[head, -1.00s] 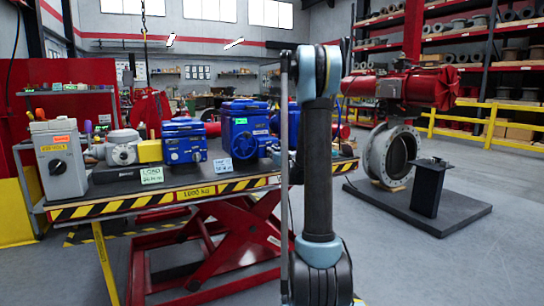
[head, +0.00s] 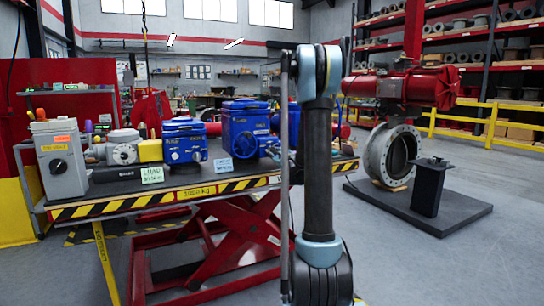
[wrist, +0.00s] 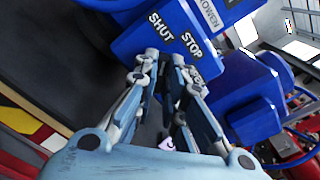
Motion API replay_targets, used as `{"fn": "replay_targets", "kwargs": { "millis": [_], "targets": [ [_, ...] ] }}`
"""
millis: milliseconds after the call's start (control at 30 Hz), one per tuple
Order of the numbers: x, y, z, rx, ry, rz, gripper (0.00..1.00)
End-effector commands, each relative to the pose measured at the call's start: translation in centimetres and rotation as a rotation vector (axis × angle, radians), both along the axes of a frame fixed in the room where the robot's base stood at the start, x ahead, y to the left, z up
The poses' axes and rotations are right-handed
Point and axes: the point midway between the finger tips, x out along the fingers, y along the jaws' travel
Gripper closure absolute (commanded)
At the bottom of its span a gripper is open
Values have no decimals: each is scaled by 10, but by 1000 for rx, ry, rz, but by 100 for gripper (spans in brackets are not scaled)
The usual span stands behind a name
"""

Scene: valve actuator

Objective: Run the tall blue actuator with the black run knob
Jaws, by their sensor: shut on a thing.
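My gripper (wrist: 165,62) is at this housing, shut on a small part that the fingers mostly hide, apparently the black run knob. The knob's turned position cannot be seen.
A shorter blue actuator (head: 184,142), a grey actuator (head: 123,148) and a grey switch box (head: 60,158) stand to the left on the lift table (head: 200,192). A red actuator on a large valve (head: 392,153) stands on the right. The floor between is clear.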

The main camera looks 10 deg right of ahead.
Motion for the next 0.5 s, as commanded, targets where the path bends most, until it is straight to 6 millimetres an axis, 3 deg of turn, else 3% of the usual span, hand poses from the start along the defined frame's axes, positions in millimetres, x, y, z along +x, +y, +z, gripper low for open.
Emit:
{"fn": "replay_targets", "kwargs": {
  "millis": [500],
  "targets": [
    [-2, 2, -1, -111, -35, 4, 100]
  ]
}}
